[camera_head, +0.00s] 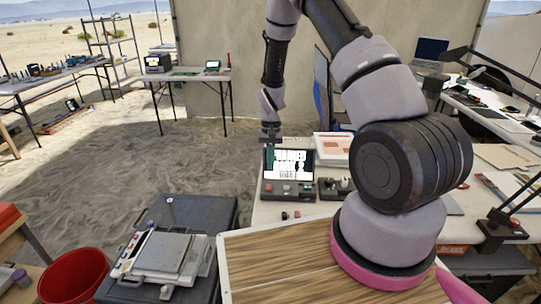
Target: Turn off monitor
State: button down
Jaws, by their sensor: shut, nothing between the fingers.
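The monitor (288,165) stands on the table in the middle of the view. Its screen is lit white with dark text and a teal patch at the left. Below the screen is a dark control panel with small buttons, one of them reddish. My gripper (271,138) is pointed down just behind the monitor's upper left edge. It is shut and holds nothing. Its fingertips are small and partly hidden, and I cannot tell whether they touch the monitor.
A dark control box (336,188) stands right of the monitor. A scale-like device (165,255) sits on a black case at the lower left, near a red bucket (75,277). A laptop (430,52) is at the back right.

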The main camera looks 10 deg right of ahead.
aim_at(270, 189)
jog(key=f, duration=0.5)
jog(key=s+f, duration=0.1)
jog(key=f, duration=0.1)
jog(key=shift+a+f, duration=0.15)
jog(key=shift+f, duration=0.1)
jog(key=shift+s+f, duration=0.2)
jog(key=shift+f, duration=0.05)
jog(key=shift+w, duration=0.2)
jog(key=shift+w+d+r, duration=0.2)
jog(key=shift+w+r, duration=0.05)
jog(key=shift+w, duration=0.3)
jog(key=shift+r, duration=0.5)
notch_tip(270, 189, up, 13)
jog(key=s, duration=0.2)
jog(key=shift+a, duration=0.35)
